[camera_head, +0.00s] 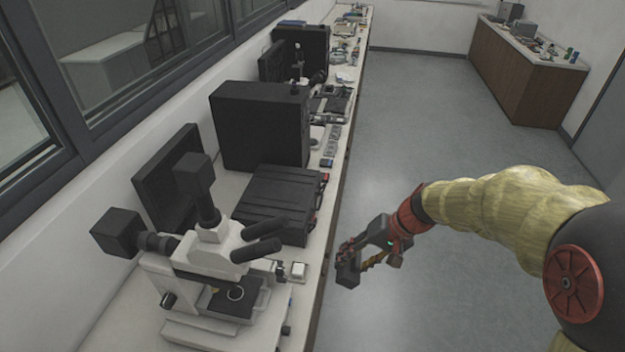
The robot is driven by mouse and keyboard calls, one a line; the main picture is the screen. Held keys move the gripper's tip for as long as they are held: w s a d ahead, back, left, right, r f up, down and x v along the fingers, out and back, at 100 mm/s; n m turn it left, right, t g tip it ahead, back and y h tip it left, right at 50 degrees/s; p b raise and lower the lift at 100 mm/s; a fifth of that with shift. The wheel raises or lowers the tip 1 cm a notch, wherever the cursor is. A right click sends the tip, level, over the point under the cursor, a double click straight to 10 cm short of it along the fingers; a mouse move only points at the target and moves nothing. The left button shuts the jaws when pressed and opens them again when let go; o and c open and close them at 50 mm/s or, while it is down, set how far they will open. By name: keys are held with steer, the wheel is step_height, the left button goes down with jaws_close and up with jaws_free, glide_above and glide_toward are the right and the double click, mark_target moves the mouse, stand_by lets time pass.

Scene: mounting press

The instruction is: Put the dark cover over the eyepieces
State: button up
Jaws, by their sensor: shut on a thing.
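A white microscope (215,255) stands at the near left of the bench. Its two dark eyepieces (258,243) point to the right, toward the aisle, and look uncovered. My gripper (358,257) hangs over the floor just beyond the bench's front edge, to the right of the eyepieces and apart from them. It is shut on a small dark, boxy piece, which looks like the dark cover (347,273). The fingers partly hide the cover, and its opening cannot be made out.
A flat black case (278,205) lies behind the microscope, with a tall black box (262,125) beyond it. Small white-topped parts (297,271) sit right of the microscope. The bench (320,225) runs along the window wall. The floor aisle (400,130) is clear.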

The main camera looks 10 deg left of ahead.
steer(key=s+a+r+y+p, duration=0.2)
steer(key=a+r+p, duration=0.15)
steer(key=r, duration=0.45)
steer(key=s+a+r+y+p, duration=0.1)
steer(key=s+a+r+p, duration=0.2)
steer(key=r, duration=0.4)
steer(key=s+a+r+y+p, duration=0.1)
steer(key=a+r+y+p, duration=0.2)
steer(key=r, duration=0.5)
steer(key=w+a+f+h+b, duration=0.1)
steer(key=a+f+b, duration=0.3)
steer(key=f, duration=0.3)
steer(key=shift+a+t, duration=0.3)
steer(key=shift+a, duration=0.35)
steer(key=shift+a+f+b, duration=0.3)
steer(key=shift+a+b, duration=0.2)
steer(key=shift+b, duration=0.35)
steer(key=o, duration=1.2)
steer(key=shift+d, duration=0.1)
